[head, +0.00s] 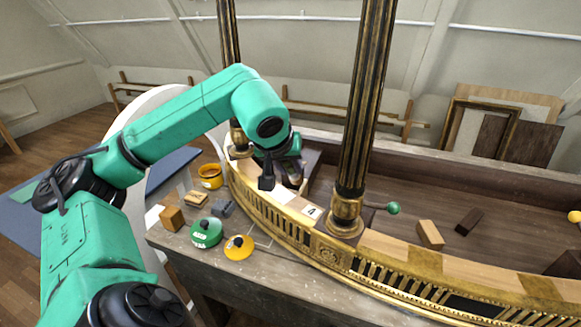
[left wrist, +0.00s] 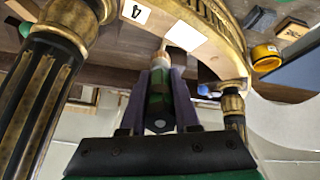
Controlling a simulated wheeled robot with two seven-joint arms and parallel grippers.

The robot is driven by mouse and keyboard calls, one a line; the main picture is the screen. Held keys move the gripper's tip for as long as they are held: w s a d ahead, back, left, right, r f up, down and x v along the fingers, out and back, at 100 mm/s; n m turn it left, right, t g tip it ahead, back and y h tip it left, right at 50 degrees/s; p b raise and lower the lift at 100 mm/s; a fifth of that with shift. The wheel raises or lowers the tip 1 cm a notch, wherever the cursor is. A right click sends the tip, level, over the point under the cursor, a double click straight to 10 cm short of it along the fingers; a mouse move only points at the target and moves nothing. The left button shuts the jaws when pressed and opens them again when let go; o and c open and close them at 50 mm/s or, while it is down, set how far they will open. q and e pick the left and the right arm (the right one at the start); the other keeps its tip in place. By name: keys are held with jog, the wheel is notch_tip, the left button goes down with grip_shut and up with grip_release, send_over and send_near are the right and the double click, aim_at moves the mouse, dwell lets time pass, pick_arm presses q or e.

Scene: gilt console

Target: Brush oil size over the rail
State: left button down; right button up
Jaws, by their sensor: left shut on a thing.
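The rail (head: 385,245) is a curved gilt band with a pale wood top, running from the left column toward the lower right. A white patch and a small card marked 4 (head: 311,212) lie on its top; the patch (left wrist: 186,36) also shows in the left wrist view. My left gripper (head: 282,180) is over the rail's left part, between the two columns. In the left wrist view it is shut on a dark green brush handle (left wrist: 159,97). The pale brush tip (left wrist: 161,54) points at the rail; I cannot tell if it touches. My right gripper is out of view.
Black-and-gilt columns (head: 362,100) rise from the rail, close to my left arm. On the grey bench stand a yellow pot (head: 211,183), a green tin (head: 205,234), an orange tin (head: 238,249) and a wood block (head: 172,218). Loose blocks (head: 430,235) lie behind the rail.

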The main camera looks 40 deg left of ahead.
pick_arm(q)
jog(key=shift+r+p, duration=0.75)
jog(key=shift+r, duration=0.4)
jog(key=shift+r, duration=0.1)
jog(key=a+g+p, duration=0.1)
jog(key=a+g+h+p, duration=0.1)
jog(key=a+p, duration=0.1)
jog(key=shift+s+a+r+g, duration=0.2)
jog(key=shift+r+g, duration=0.1)
jog(key=shift+r, duration=0.1)
dwell(0.4)
dwell(0.5)
